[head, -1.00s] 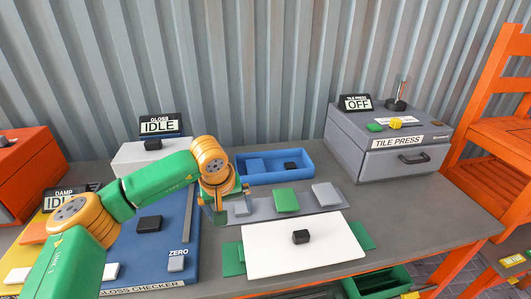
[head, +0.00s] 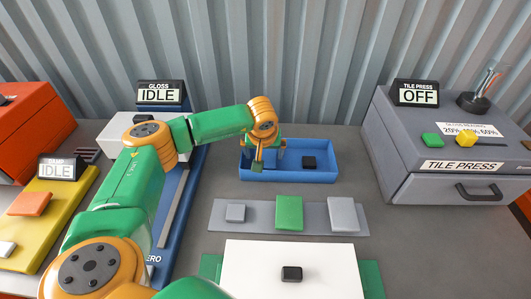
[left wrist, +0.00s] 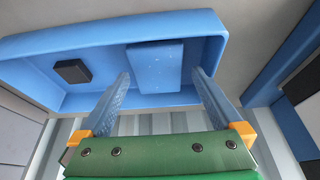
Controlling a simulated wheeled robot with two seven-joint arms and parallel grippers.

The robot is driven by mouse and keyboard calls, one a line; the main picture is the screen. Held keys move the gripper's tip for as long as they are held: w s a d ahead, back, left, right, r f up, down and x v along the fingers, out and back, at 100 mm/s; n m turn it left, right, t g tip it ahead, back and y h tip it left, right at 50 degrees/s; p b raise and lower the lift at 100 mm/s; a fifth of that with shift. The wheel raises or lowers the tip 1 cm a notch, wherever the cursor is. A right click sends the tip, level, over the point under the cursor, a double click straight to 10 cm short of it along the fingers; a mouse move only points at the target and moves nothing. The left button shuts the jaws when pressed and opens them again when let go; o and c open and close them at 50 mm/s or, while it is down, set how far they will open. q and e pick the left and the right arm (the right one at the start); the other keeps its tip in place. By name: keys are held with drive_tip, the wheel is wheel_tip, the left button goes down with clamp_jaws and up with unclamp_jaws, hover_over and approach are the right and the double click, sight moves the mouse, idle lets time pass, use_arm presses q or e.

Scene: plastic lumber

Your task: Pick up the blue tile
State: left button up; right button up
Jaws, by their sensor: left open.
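The blue tile (left wrist: 155,67) lies flat in the blue tray (left wrist: 110,33), seen in the left wrist view ahead of my fingertips. A small black block (left wrist: 72,71) lies in the same tray, apart from the tile. In the head view the tray (head: 305,177) stands at the back, with the black block (head: 309,162) inside, and my arm hides the tile. My left gripper (head: 258,165) is over the tray's left half. It is open and empty, its two fingers (left wrist: 163,85) spread at about the tile's width. My right gripper is not in view.
The tile press (head: 440,150) stands at the right. The gloss checker (head: 180,225) lies left of the strip.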

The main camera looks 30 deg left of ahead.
use_arm(q)
drive_tip(key=shift+w+f, duration=0.45)
drive_tip(key=shift+f, duration=0.05)
drive_tip(key=shift+s, duration=0.1)
drive_tip(key=shift+s, duration=0.1)
drive_tip(key=shift+f, duration=0.2)
drive_tip(key=c, duration=1.2)
